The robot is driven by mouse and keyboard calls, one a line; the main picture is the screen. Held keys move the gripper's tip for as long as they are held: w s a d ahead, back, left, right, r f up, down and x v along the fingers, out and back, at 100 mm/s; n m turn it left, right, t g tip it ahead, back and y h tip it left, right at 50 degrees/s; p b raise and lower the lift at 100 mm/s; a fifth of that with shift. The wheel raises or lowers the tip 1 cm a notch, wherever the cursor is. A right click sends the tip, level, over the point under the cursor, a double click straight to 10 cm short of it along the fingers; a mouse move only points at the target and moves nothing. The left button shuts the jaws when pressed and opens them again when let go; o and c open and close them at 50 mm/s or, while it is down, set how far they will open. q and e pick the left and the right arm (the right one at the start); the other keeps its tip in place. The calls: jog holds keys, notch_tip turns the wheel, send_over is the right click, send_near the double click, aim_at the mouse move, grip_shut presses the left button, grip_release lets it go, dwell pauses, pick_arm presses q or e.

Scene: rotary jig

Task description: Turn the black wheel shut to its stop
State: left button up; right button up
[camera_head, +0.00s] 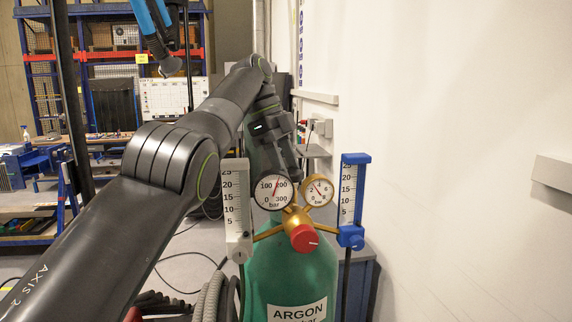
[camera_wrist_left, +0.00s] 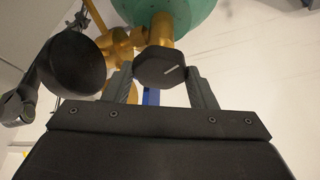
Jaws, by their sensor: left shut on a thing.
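The black wheel (camera_wrist_left: 160,68) sits on a brass stem under the green cylinder in the left wrist view. It has a pale line mark on its face, tilted up to the right. My left gripper (camera_wrist_left: 159,80) has one finger on each side of the wheel and is shut on it. In the head view my left arm reaches over to the cylinder (camera_head: 290,270), labelled ARGON. The wheel and fingertips are hidden there behind the gauges. My right gripper is not in view.
Two round gauges (camera_head: 273,192) (camera_head: 317,190) and a red knob (camera_head: 303,238) sit on the brass regulator. A grey flowmeter (camera_head: 237,210) and a blue flowmeter (camera_head: 352,200) flank them. A white wall (camera_head: 460,130) stands at the right.

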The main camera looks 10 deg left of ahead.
pick_arm(q)
jog(key=o, duration=1)
jog(key=shift+c, duration=0.2)
